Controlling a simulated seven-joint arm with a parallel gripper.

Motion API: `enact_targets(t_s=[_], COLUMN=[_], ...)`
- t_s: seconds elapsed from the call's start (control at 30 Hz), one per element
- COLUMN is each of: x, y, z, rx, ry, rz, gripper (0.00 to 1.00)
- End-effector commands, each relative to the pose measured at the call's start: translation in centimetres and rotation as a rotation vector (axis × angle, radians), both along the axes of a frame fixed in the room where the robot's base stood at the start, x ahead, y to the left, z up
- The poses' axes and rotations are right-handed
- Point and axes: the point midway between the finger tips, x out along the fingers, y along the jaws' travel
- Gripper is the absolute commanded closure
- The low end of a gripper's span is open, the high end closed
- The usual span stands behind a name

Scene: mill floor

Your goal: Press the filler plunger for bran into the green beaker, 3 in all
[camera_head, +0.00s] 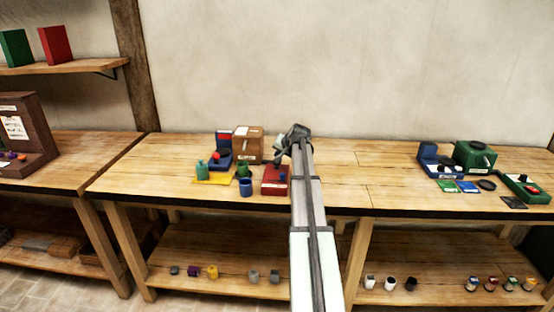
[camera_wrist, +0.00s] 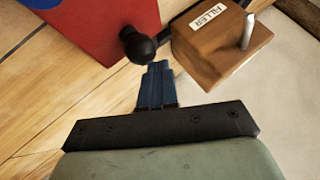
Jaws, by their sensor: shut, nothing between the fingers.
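My gripper (camera_head: 292,141) is over the long workbench, beside the wooden box. In the wrist view its blue fingers (camera_wrist: 157,70) are shut together and empty. Ahead of them is a black ball knob (camera_wrist: 138,46) by a red body (camera_wrist: 92,22); I cannot tell whether the fingertips touch it. A wooden box (camera_wrist: 215,40) with a white label, partly readable as "ILLER", and a pale peg is to the right. In the head view the wooden box (camera_head: 249,142) stands at the back. A small green beaker (camera_head: 243,171) stands in front of it. Its contents are not visible.
A green machine (camera_head: 474,156) stands far right.

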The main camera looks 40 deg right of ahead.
Motion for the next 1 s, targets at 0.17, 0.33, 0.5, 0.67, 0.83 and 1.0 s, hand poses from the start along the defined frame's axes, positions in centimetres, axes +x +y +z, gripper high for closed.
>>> enact_targets(t_s=[0.17,0.33,0.5,0.67,0.83,1.0], x=[0.0,0.0,0.0,0.0,0.0,0.0], y=[0.0,0.0,0.0,0.0,0.0,0.0], z=[-0.2,-0.4,-0.6,-0.7,-0.9,-1.1], rx=[0.001,0.001,0.0,0.001,0.001,0.001], ry=[0.001,0.001,0.001,0.002,0.002,0.003], rz=[0.001,0.001,0.0,0.001,0.001,0.001], gripper=[1.0,1.0,1.0,1.0,1.0,1.0])
